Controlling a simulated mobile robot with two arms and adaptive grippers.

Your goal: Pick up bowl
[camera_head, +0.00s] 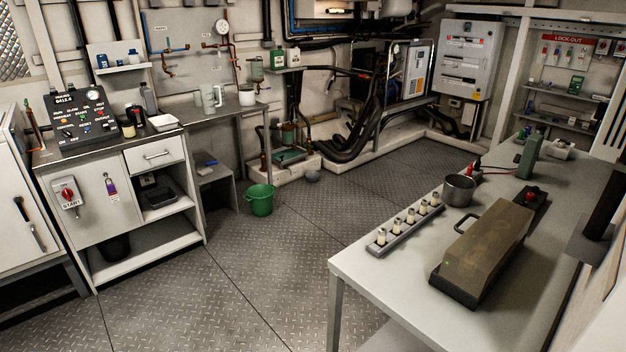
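A small grey rounded object (312,177) sits on the floor plates near the back wall; it may be the bowl, but it is too small to tell. A round, open-topped metal vessel (459,191) stands upright on the right-hand table and looks more like a pot or mug. A shallow whitish item (164,122) lies on the left cabinet top; its shape is unclear. Neither of my grippers is in view, and nothing is seen to be held.
The right-hand table (365,268) also bears a row of small fittings (408,224) and a long brown-topped block (484,246). A green bucket (260,200) stands on the floor beside a small bench. The middle floor (265,265) is clear.

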